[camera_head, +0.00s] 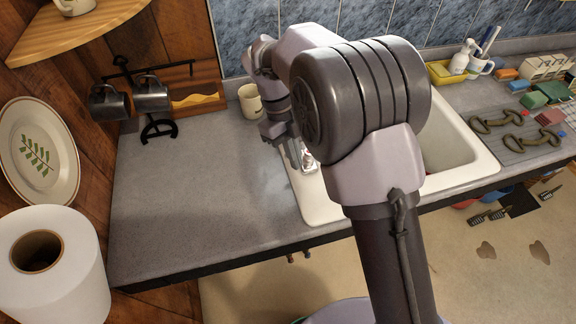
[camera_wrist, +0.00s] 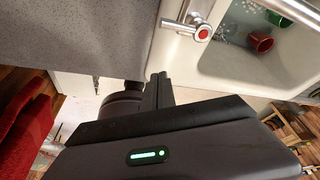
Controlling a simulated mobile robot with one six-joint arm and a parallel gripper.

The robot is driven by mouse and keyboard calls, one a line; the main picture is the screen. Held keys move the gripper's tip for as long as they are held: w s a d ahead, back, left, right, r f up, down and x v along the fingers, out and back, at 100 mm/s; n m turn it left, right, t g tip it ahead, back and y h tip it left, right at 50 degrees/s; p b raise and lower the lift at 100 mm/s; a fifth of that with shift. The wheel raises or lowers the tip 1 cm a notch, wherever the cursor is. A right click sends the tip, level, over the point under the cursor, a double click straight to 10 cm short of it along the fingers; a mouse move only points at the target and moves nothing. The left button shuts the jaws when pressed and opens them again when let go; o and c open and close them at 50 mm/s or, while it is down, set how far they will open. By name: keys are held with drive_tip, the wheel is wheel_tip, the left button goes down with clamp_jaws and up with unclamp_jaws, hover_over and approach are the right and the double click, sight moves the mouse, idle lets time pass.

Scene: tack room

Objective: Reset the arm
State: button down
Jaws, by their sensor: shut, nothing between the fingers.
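My arm reaches over the counter and bends down toward the sink's left side in the head view. My gripper (camera_head: 303,157) is low there, partly hidden by my own arm, close to the left rim of the white sink (camera_head: 318,206). In the wrist view my gripper's fingers (camera_wrist: 159,90) are together with nothing between them. They lie just below the sink's edge in that picture. A chrome tap part with a red cap (camera_wrist: 203,33) is close by, apart from the fingers in the picture.
A cream mug (camera_head: 249,102) stands behind my wrist. Dark mugs (camera_head: 152,95) hang on a rack at the left. A paper roll (camera_head: 75,275) is front left. A red cup (camera_wrist: 260,42) sits in the sink. The left counter (camera_head: 200,200) is clear.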

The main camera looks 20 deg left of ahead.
drive_tip(key=w+a+r+p, duration=0.1)
drive_tip(key=w+r+p, duration=0.1)
drive_tip(key=w+r, duration=0.3)
drive_tip(key=s+d+r+n+t+y+b, duration=0.1)
drive_tip(key=s+d+r+n+y+b, duration=0.1)
drive_tip(key=d+r+n+b, duration=0.3)
drive_tip(key=s+d+r+n+t+y+b, duration=0.1)
drive_tip(key=s+d+n+b, duration=0.15)
drive_tip(key=d, duration=0.45)
drive_tip(key=s+d+f+n+t+y+b, duration=0.1)
drive_tip(key=s+d+f+n+t+b, duration=0.2)
drive_tip(key=s+d+n, duration=0.2)
drive_tip(key=s+d+f+n+t+y+b, duration=0.1)
drive_tip(key=s+d+f+n+t+b, duration=0.1)
drive_tip(key=s+d+n+b, duration=0.2)
drive_tip(key=s+d+n, duration=0.1)
drive_tip(key=s+n, duration=0.2)
drive_tip(key=s, duration=0.3)
drive_tip(key=shift+s+f+t, duration=0.25)
drive_tip(key=shift+f+t, duration=0.15)
